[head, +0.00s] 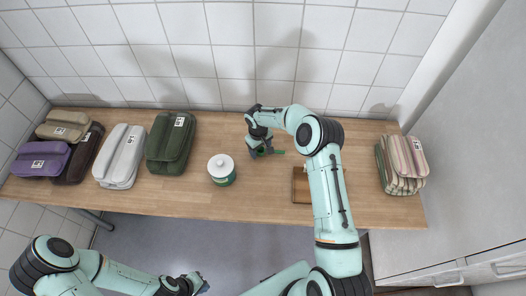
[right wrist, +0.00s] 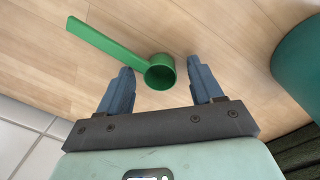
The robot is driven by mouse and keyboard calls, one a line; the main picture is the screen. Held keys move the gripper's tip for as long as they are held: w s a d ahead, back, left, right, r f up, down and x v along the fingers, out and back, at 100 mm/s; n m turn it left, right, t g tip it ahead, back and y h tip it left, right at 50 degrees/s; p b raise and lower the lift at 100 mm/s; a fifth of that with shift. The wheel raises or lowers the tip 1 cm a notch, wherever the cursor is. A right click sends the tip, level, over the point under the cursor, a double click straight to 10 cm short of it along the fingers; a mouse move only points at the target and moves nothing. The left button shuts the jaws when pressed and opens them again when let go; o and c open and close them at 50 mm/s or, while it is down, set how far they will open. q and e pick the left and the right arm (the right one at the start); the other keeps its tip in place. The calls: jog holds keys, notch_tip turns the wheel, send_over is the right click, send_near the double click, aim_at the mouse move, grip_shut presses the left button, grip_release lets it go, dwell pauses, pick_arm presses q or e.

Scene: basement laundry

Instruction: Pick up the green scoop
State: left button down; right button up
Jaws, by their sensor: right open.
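The green scoop (right wrist: 160,72) lies on the wooden countertop, its round cup facing the right wrist camera and its long handle pointing to the upper left. My right gripper (right wrist: 160,75) is open, with the cup between its fingertips, and a gap shows on each side. In the head view a bit of the scoop's green handle (head: 279,152) shows beside my right gripper (head: 261,151), which hides most of it. My left gripper (head: 193,285) is at the bottom of the head view, away from the counter; its jaws are too unclear to judge.
A green canister with a white lid (head: 221,167) stands left of the right gripper. A brown wooden box (head: 301,187) is partly hidden behind my right arm. Folded bundles, including a dark green one (head: 170,143), line the left; striped cloths (head: 401,165) lie at the right.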

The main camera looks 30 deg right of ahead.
jog(key=c, duration=1.1)
